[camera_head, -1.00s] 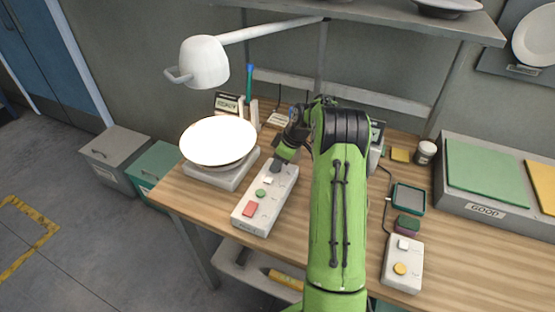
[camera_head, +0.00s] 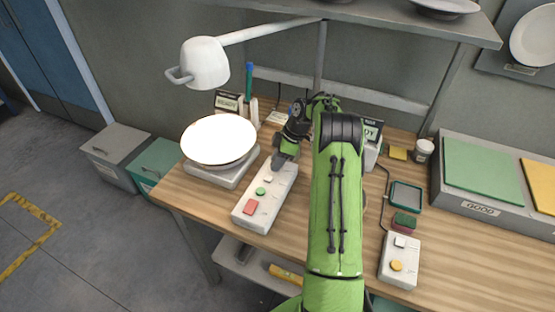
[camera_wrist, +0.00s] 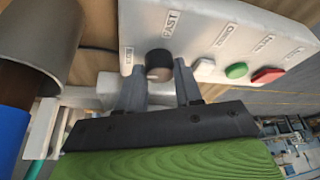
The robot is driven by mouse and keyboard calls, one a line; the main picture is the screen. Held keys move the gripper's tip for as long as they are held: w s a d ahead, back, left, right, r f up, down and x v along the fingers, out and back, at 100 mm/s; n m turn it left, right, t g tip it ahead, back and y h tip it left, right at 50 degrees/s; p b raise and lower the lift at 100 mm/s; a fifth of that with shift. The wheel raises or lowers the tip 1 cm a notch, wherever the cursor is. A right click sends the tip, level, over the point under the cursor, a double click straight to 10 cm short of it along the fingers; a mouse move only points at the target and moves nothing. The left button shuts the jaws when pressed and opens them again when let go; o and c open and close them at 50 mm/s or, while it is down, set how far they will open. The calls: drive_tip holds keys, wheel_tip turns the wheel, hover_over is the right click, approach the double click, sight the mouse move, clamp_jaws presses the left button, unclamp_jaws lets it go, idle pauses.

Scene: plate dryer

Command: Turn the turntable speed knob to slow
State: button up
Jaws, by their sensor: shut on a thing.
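The speed knob (camera_wrist: 158,64) is a dark round knob with a lighter face on a white control box (camera_head: 262,205). In the wrist view the word FAST shows beside it; a second label on its other side is too small to read surely. My gripper (camera_wrist: 160,76) has its two grey fingers on either side of the knob, shut on it. In the head view my gripper (camera_head: 284,158) is at the far end of the box and hides the knob. The turntable (camera_head: 219,143), with a bright white top, stands left of the box.
The box also carries a green button (camera_wrist: 237,70), a red button (camera_wrist: 267,75) and a white switch. A white lamp (camera_head: 205,62) hangs over the turntable. A pen holder (camera_head: 250,108) stands behind. A second control box (camera_head: 399,262) is at the right.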

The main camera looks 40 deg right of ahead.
drive_tip(key=o, duration=1)
drive_tip(key=p+v, duration=0.3)
drive_tip(key=v, duration=1.2)
drive_tip(key=shift+r+p, duration=0.4)
